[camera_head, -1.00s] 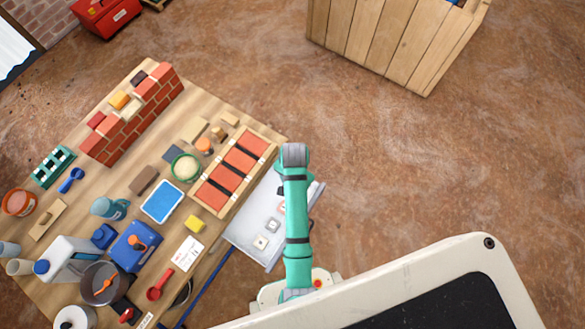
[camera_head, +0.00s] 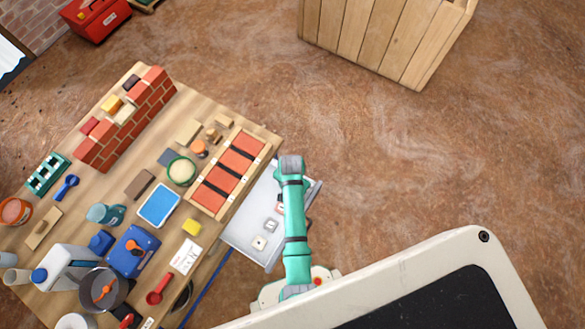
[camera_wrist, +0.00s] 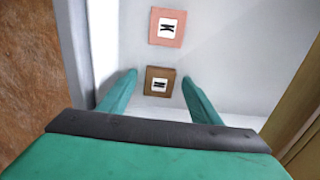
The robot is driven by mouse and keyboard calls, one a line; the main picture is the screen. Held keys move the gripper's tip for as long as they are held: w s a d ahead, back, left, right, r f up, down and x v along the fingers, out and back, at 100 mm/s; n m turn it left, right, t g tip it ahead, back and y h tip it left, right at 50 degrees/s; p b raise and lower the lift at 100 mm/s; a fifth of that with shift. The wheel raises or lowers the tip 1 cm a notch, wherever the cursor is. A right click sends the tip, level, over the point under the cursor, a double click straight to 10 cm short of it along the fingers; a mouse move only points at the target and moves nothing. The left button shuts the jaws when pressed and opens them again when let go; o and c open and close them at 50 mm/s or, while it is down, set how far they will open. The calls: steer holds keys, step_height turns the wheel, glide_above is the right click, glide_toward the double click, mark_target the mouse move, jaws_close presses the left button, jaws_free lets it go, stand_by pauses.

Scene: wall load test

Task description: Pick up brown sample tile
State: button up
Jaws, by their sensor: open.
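The brown sample tile (camera_wrist: 160,73) is square with a white, black-marked label and lies on a pale surface in the wrist view. My open gripper (camera_wrist: 159,80) has one teal finger on each side of it, with gaps between tile and fingers. I cannot tell how far above the tile the fingertips are. A pink tile (camera_wrist: 167,27) with a similar label lies just beyond it. In the head view the pale grey tray (camera_head: 240,234) sticks out at the table's right edge; my arm covers part of it, and the brown tile and my gripper are not visible there.
Two light tiles (camera_head: 258,242) (camera_head: 270,225) lie in the tray. A wooden crate (camera_head: 375,35) stands at the back. The floor right of my arm is clear.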

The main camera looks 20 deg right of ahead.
steer(key=shift+s, duration=0.15)
steer(key=c, duration=1.2)
steer(key=shift+r, duration=0.15)
steer(key=shift+r, duration=0.55)
steer(key=s+r, duration=0.4)
steer(key=s+a+r, duration=0.1)
steer(key=s+r, duration=0.2)
steer(key=s, duration=0.2)
steer(key=s+a+r, duration=0.1)
steer(key=s+r, duration=0.3)
steer(key=shift+s+r, duration=0.35)
steer(key=shift+s, duration=0.05)
